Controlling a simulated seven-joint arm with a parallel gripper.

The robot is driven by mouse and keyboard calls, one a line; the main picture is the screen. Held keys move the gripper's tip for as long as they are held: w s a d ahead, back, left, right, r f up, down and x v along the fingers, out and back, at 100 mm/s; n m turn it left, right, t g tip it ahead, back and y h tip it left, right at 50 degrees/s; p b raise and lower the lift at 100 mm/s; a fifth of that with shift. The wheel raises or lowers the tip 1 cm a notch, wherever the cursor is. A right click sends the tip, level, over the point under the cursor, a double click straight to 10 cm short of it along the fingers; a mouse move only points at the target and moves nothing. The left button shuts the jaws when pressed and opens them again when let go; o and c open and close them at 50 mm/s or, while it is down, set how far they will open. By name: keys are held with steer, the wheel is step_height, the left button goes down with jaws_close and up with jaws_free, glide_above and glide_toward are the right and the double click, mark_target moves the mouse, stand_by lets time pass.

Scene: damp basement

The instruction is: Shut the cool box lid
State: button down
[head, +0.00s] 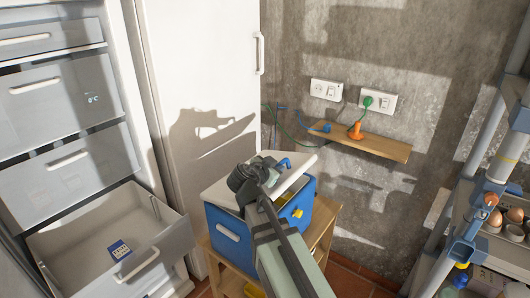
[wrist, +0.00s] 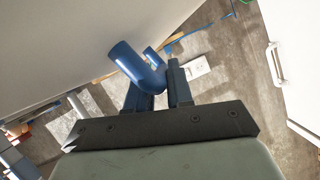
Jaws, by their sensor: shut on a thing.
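The blue cool box (head: 226,224) stands on a wooden stand, and its white lid (head: 213,191) is tilted, partly open. A blue handle (head: 284,163) sticks up at the lid's far side. In the wrist view the curved blue handle (wrist: 131,66) passes between the fingers of my gripper (wrist: 158,80), which is shut on it. The lid (wrist: 75,40) fills the upper left of that view. In the head view my arm covers part of the lid and the box front, and the fingertips are hidden.
An open drawer (head: 95,238) juts out at the left, beside a tall white door (head: 195,80). A wall shelf (head: 370,143) with an orange plug is behind the box. A rack with eggs (head: 495,218) stands at the right.

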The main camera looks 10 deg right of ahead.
mark_target(279, 183)
steer(key=shift+m+t+y, duration=0.3)
steer(key=shift+m+t, duration=0.1)
steer(key=shift+m, duration=0.4)
steer(key=f, duration=0.1)
steer(key=s+d+f, duration=0.1)
steer(key=f, duration=0.2)
steer(key=shift+s+d+f, duration=0.2)
steer(key=shift+s+d, duration=0.15)
steer(key=shift+s, duration=0.05)
steer(key=shift+s+d+f+m, duration=0.15)
steer(key=shift+f+m, duration=0.15)
steer(key=shift+f, duration=0.55)
steer(key=c, duration=1.1)
jaws_free()
steer(key=shift+r, duration=0.1)
steer(key=shift+r, duration=4.95)
